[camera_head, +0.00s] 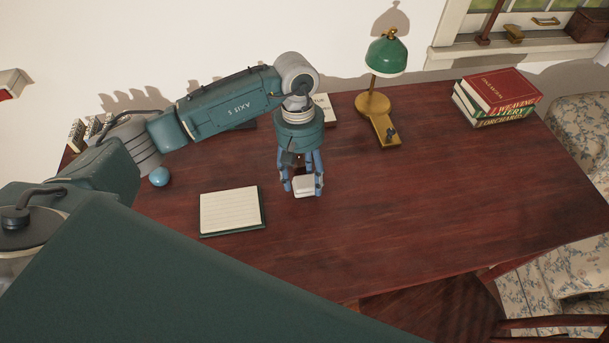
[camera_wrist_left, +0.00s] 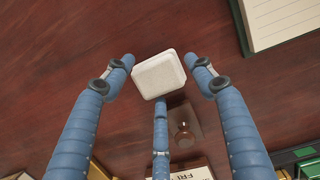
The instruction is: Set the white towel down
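The white towel (camera_head: 304,185) is a small folded block between the blue fingers of my left gripper (camera_head: 303,189), over the middle of the dark red wooden desk (camera_head: 430,210). In the left wrist view the towel (camera_wrist_left: 160,75) sits slightly tilted between the fingertips of the left gripper (camera_wrist_left: 160,72). Two fingertips are at its sides and the third is at its lower edge, so the gripper looks shut on it. Whether the towel's underside touches the desk is hard to tell. My right gripper is not in view.
An open notebook (camera_head: 230,210) lies left of the towel, with a blue ball (camera_head: 159,176) behind it. A small brown object (camera_wrist_left: 183,132) stands close to the gripper. A green lamp (camera_head: 386,58) and stacked books (camera_head: 497,97) stand farther back. The desk's right side is clear.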

